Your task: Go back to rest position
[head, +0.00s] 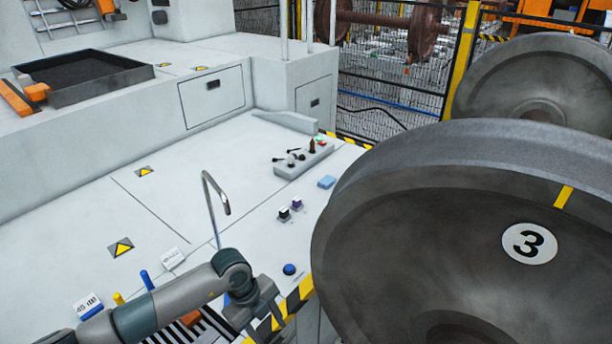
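My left arm comes in from the lower left, over the front of the light grey machine bench (150,220). My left gripper (258,312) is dark and points down near the bench's striped front edge. I see nothing clearly held in it, and its fingers are too small and dark to tell open from shut. My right gripper is not in view.
A large wheel marked 3 (450,240) fills the right side, close to the bench; another wheel (540,85) stands behind it. The bench carries a lever panel (303,158), a thin curved pipe (213,205) and a blue button (289,269). A mesh fence (395,90) stands behind.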

